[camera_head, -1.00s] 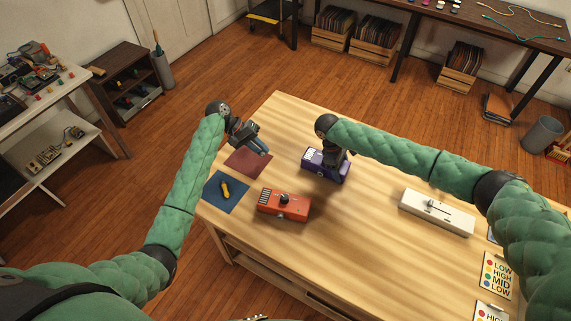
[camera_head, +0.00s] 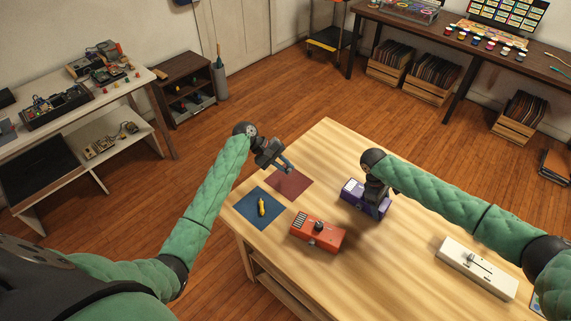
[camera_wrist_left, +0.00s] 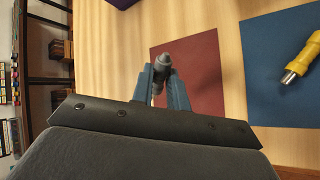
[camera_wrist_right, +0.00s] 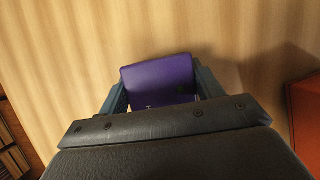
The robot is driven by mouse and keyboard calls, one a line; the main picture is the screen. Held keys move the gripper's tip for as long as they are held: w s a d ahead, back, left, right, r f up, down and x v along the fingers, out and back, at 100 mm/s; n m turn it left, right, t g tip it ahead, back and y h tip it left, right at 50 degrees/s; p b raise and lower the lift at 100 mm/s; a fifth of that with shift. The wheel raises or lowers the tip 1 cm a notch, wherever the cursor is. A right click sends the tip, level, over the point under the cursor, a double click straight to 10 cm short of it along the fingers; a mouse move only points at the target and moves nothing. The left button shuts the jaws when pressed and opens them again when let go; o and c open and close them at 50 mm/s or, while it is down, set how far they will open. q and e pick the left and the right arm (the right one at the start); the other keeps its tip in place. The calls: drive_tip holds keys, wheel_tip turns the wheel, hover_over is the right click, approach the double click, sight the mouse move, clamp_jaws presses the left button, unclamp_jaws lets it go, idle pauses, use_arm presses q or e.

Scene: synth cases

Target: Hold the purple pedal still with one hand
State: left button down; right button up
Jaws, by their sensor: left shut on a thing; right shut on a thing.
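The purple pedal (camera_head: 351,191) stands on the wooden table. My right gripper (camera_head: 372,196) comes down over it, with one finger on each side, and is shut on it. In the right wrist view the purple pedal (camera_wrist_right: 160,80) sits between the fingers, its near part hidden by the gripper body. My left gripper (camera_head: 288,168) is above the far part of the red mat (camera_head: 290,186). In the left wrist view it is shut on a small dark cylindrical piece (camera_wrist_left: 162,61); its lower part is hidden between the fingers.
An orange pedal (camera_head: 312,237) is left and nearer than the purple one. A blue mat (camera_head: 250,217) bears a yellow-handled tool (camera_head: 262,206). A white slider box (camera_head: 477,268) stands at the right. The table between the orange pedal and white box is bare.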

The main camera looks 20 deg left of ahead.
use_arm(q)
drive_tip(key=shift+f, duration=2.35)
drive_tip(key=c, duration=1.3)
unclamp_jaws()
drive_tip(key=shift+a+r, duration=0.1)
drive_tip(key=shift+r, duration=0.05)
drive_tip(key=v, duration=1.1)
drive_tip(key=shift+a+r, duration=0.25)
drive_tip(key=shift+a, duration=0.05)
use_arm(e)
drive_tip(key=o, duration=1.2)
drive_tip(key=shift+c, duration=0.2)
